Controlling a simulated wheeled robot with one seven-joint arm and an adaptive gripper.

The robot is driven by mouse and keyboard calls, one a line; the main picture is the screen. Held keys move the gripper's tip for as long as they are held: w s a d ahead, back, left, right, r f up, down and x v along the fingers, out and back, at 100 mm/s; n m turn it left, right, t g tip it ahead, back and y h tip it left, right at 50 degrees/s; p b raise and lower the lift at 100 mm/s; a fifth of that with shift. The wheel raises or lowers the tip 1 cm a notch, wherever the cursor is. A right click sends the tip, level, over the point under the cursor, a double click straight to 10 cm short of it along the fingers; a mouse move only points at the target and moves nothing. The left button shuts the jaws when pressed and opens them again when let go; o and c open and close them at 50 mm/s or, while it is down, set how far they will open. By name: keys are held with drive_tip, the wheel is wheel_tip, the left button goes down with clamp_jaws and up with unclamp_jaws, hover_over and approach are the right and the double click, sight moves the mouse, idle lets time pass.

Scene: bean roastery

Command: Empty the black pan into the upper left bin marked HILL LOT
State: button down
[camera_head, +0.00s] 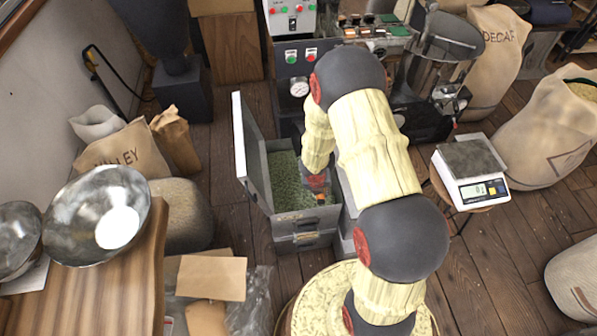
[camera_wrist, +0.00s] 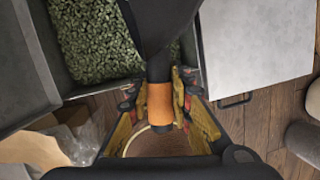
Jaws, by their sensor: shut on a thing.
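My gripper (camera_wrist: 160,95) is shut on the orange-banded handle of the black pan (camera_wrist: 162,22). The pan's dark body shows at the top of the wrist view, over the right part of an open grey bin (camera_wrist: 45,42); its inside and contents are hidden. The same bin (camera_head: 283,226) stands in the middle of the head view with its lid (camera_head: 243,150) raised on the left. Green beans (camera_head: 286,184) lie in it. My arm covers most of the pan in the head view, where the orange grip (camera_head: 321,198) shows. No HILL LOT label is readable.
A neighbouring bin with a closed grey lid (camera_wrist: 256,42) is to the right. A scale (camera_head: 470,170) stands farther right, among sacks. A wooden table with metal bowls (camera_head: 96,215) is at left.

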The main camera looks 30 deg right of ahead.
drive_tip(key=shift+w+a+h+b, duration=0.2)
drive_tip(key=shift+a+h+b, duration=0.95)
drive_tip(key=shift+a+h, duration=0.5)
idle(2.0)
drive_tip(key=shift+d, duration=0.25)
